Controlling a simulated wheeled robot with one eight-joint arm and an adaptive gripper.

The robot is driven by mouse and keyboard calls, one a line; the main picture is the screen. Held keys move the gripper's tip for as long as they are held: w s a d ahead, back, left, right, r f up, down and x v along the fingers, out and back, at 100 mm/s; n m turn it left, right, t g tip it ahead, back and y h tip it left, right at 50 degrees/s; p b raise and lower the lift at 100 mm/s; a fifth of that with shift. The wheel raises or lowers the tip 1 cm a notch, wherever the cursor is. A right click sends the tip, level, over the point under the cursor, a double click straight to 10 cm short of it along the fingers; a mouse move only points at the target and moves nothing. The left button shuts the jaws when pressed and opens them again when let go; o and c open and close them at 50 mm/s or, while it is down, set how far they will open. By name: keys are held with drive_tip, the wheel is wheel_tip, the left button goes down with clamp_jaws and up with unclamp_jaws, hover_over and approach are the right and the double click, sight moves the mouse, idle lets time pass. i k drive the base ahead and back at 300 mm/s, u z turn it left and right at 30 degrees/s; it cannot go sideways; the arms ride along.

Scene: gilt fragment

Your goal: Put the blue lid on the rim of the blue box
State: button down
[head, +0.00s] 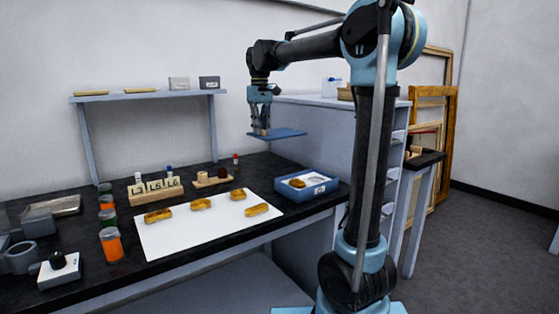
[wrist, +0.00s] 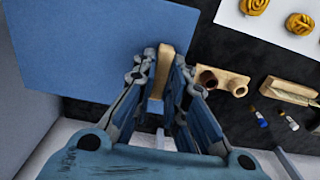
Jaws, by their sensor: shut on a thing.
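The blue lid (head: 277,134) is a flat square panel held level in the air, above the table and behind the blue box. My gripper (head: 264,132) points down and is shut on the lid's light wooden handle. In the wrist view the fingers of my gripper (wrist: 157,85) pinch that handle, and the lid (wrist: 75,50) fills the upper left. The blue box (head: 307,185) stands open at the right end of the black table. A small gilt piece and a white label lie inside it. The box does not show in the wrist view, where the lid may hide it.
A white sheet (head: 185,243) with several gilt fragments lies left of the box. Wooden holders (head: 155,191) with small vials stand behind it, and orange jars (head: 111,244) to its left. A shelf (head: 150,96) stands at the back, and a grey cabinet (head: 335,135) is behind the box.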

sight(306, 179)
drive_tip(key=u, duration=0.35)
drive_tip(key=k, duration=1.55)
drive_tip(key=z, duration=0.35)
drive_tip(key=i, duration=1)
